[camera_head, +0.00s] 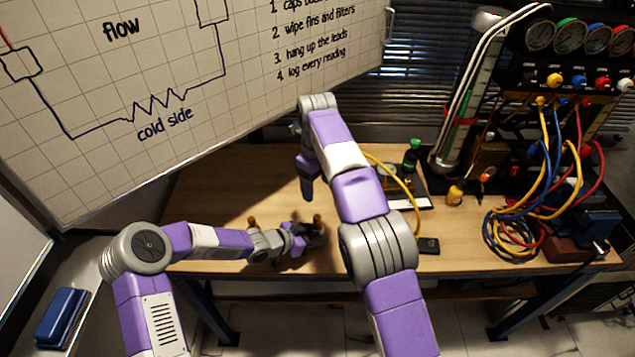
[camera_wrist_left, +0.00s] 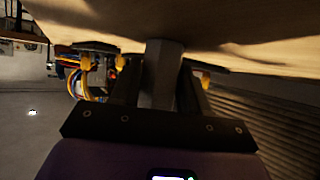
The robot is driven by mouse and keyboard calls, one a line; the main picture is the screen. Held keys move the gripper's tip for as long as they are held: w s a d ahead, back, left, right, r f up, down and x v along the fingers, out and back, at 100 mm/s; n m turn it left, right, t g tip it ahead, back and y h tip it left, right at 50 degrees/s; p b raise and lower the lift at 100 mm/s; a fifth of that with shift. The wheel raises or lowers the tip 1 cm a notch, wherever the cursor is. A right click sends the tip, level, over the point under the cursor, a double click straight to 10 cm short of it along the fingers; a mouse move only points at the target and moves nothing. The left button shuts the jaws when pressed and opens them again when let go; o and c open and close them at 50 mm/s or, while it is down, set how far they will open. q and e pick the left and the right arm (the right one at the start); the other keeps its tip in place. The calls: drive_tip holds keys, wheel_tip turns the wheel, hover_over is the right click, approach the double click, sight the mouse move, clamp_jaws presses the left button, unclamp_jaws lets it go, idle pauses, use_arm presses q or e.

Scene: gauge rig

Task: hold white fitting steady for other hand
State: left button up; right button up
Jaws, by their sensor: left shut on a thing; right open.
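My left gripper (camera_head: 302,239) reaches in low over the front left of the bench, beside a dark fixture. In the left wrist view its two dark fingers (camera_wrist_left: 160,92) are shut on a pale grey, block-like piece, which I take to be the white fitting (camera_wrist_left: 163,65). Its far end meets the bench side of the picture; whether it touches the bench is unclear. In the head view the fitting is hidden or too small to make out. My right gripper (camera_head: 307,188) hangs above the bench behind the left one, open and apart from the fitting.
Brass-coloured posts (camera_head: 317,221) stand near the left gripper. Coiled coloured hoses (camera_head: 515,232) and the gauge rig (camera_head: 570,75) fill the right. The bench's left back (camera_head: 225,185) is clear.

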use_arm(q)
drive_tip(key=o, duration=1.3)
drive_tip(key=v, duration=1.2)
drive_tip(key=shift+s, duration=0.1)
wheel_tip(320, 180, up, 7)
drive_tip(key=p, duration=0.8)
drive_tip(key=shift+f, duration=0.1)
